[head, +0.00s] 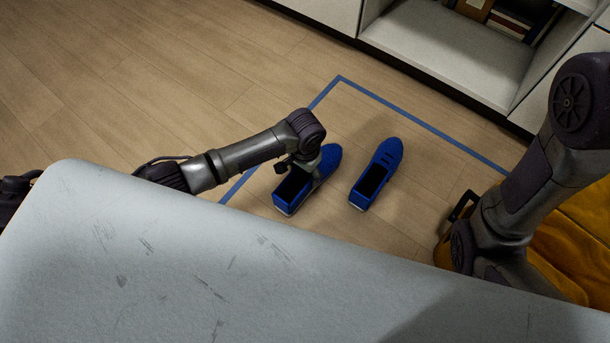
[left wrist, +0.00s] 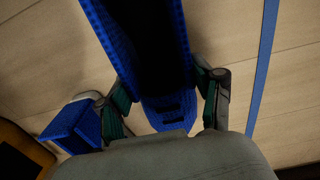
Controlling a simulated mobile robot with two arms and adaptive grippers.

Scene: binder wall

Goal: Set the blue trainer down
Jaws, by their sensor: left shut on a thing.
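A blue trainer (head: 292,191) with a dark opening and pale sole is in my left gripper (head: 306,166), inside the blue taped outline. The gripper is shut on it, with one finger on each side. In the left wrist view the trainer (left wrist: 182,38) runs between the two fingers (left wrist: 163,92). I cannot tell whether its sole touches the floor. A second blue trainer (head: 377,175) stands upright just to its right, roughly parallel and apart. It also shows at the left wrist view's left (left wrist: 73,127).
Blue tape (head: 418,121) marks the wooden floor (head: 170,80). A white shelf unit (head: 430,52) holding binders or books stands at the back. A yellow-orange item (head: 577,232) lies at the right, partly behind my right arm. The floor at the left is clear.

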